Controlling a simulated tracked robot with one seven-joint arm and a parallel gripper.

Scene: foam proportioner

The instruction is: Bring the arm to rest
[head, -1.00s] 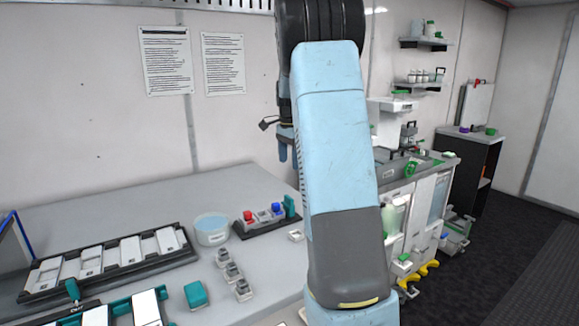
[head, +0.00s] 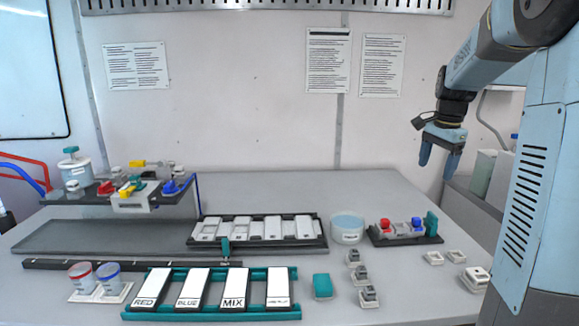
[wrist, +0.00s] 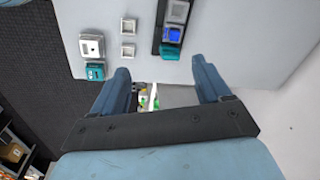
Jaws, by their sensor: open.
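My arm (head: 545,165) stands at the right of the head view, bent over at the top so that its end hangs down. My gripper (head: 438,162) is blue, points downward and is held well above the right end of the grey table. In the wrist view the two fingers (wrist: 161,72) are spread apart with nothing between them. The gripper touches nothing.
The table (head: 400,195) holds a red and blue capped rack (head: 405,232), a round tub (head: 347,229), a teal block (head: 322,286), a labelled teal rack (head: 210,306) and two cups (head: 95,278). Small grey pieces (head: 434,258) lie at the right. The table's back is clear.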

